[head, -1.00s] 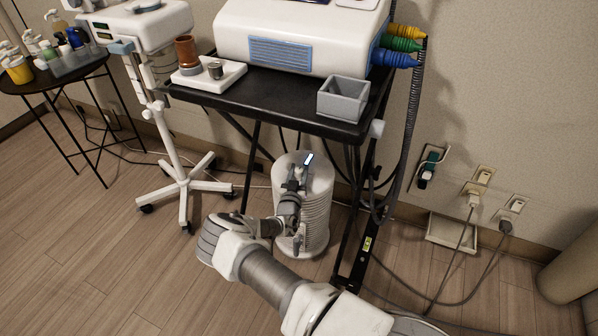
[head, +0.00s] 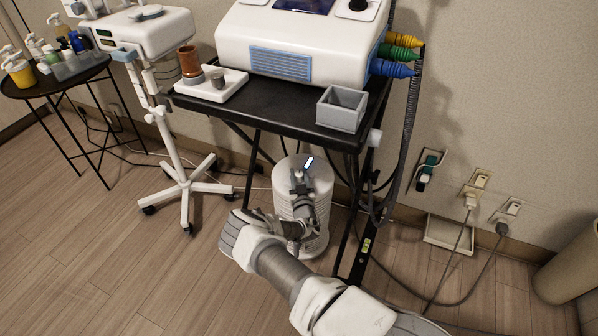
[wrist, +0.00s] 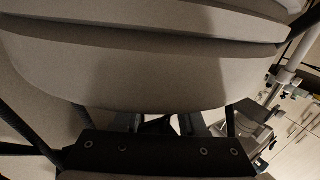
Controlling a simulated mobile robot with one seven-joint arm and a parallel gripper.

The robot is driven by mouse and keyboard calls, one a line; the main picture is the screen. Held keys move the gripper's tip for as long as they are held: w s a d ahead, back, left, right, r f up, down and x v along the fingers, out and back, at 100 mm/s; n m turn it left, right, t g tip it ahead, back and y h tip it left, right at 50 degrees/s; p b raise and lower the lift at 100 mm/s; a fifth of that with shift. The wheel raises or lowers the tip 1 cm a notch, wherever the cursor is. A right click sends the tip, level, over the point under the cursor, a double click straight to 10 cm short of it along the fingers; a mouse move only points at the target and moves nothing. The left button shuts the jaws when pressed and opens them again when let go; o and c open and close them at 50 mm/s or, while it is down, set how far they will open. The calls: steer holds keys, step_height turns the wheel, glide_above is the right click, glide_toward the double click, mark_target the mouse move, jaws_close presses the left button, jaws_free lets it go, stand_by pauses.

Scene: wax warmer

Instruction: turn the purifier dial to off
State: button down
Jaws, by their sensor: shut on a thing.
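The purifier (head: 317,240) is a white, ribbed cylinder standing on the floor under the black cart. A small lit display (head: 309,163) shows on the back of its top. My gripper (head: 299,179) is at the middle of the purifier's top, where it is shut on the dial. The dial itself is hidden behind the fingers. In the wrist view, a large pale rounded surface fills the upper part, and my fingers (wrist: 160,123) reach in under its edge, with their tips hidden.
The black cart top (head: 270,114) hangs just above and behind the purifier, with a grey box (head: 341,110) on it. Cart legs and cables stand close to the right. A white wheeled stand (head: 183,188) is at left.

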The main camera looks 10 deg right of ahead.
steer(key=n+y, duration=0.3)
steer(key=y, duration=0.2)
steer(key=shift+d+n+g+y+p, duration=0.1)
steer(key=shift+n+g+y+p, duration=0.2)
steer(key=shift+n+p, duration=0.1)
steer(key=shift+n+g+y+b, duration=0.35)
steer(key=shift+n+g+y, duration=0.4)
steer(key=shift+y, duration=0.6)
steer(key=shift+n+g+y+b, duration=0.3)
steer(key=shift+n+g+y, duration=0.15)
steer(key=shift+n+y, duration=0.75)
steer(key=shift+y, duration=0.25)
steer(key=shift+c, duration=2.4)
jaws_free()
steer(key=shift+s+d, duration=0.2)
steer(key=shift+s, duration=0.25)
steer(key=p+v, duration=0.5)
steer(key=v, duration=1.1)
